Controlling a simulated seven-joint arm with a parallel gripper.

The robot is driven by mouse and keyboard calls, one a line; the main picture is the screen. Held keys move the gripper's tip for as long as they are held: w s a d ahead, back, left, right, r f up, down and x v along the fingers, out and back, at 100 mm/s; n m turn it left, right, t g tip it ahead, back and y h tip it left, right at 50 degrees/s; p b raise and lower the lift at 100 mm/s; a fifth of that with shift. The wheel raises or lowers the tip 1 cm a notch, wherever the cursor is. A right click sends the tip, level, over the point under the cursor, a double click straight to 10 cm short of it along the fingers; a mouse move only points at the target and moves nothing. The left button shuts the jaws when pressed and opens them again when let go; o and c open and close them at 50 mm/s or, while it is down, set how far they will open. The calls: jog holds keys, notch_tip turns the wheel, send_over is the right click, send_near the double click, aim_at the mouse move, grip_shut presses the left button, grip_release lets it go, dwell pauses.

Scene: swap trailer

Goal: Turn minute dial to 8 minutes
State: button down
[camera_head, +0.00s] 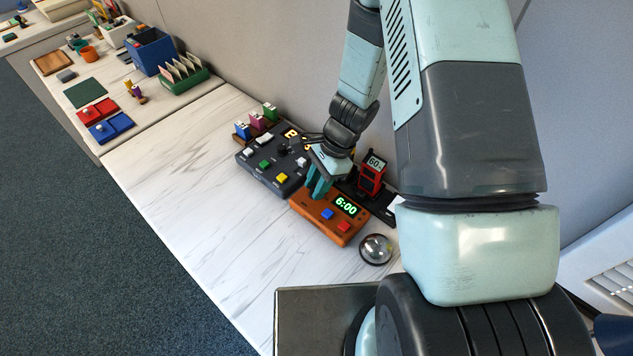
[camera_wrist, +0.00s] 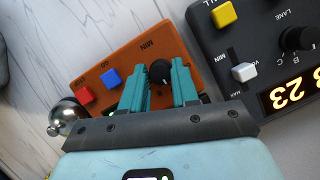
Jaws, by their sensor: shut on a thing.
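The orange timer box (camera_head: 320,222) stands on the white counter, and its display (camera_head: 346,205) reads 6:00. In the wrist view the box (camera_wrist: 122,69) shows the label MIN beside a black minute dial (camera_wrist: 160,72). My gripper (camera_wrist: 162,80) has its teal fingers on either side of this dial, shut on it. The lower part of the dial is hidden between the fingers. In the head view my gripper (camera_head: 319,188) is at the box's left end and hides the dial. A blue button (camera_wrist: 110,77) and a red button (camera_wrist: 84,96) sit on the same box.
A dark control panel (camera_head: 244,157) with coloured buttons stands close beside the timer box. A silver bell (camera_head: 376,249) is near its other end. A red device reading 60 (camera_head: 371,175) stands behind. The counter in front (camera_head: 200,190) is clear.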

jog(key=m+t, duration=0.1)
jog(key=m, duration=0.2)
jog(key=m+t, duration=0.1)
jog(key=m, duration=0.2)
jog(key=shift+s+y, duration=0.15)
jog(key=shift+y, duration=0.15)
dwell(0.4)
jog(key=c, duration=0.9)
grip_release()
jog(key=shift+r, duration=0.1)
jog(key=v, duration=1)
jog(key=shift+s+d+r, duration=0.1)
jog(key=shift+s+r, duration=0.05)
jog(key=shift+r, duration=0.2)
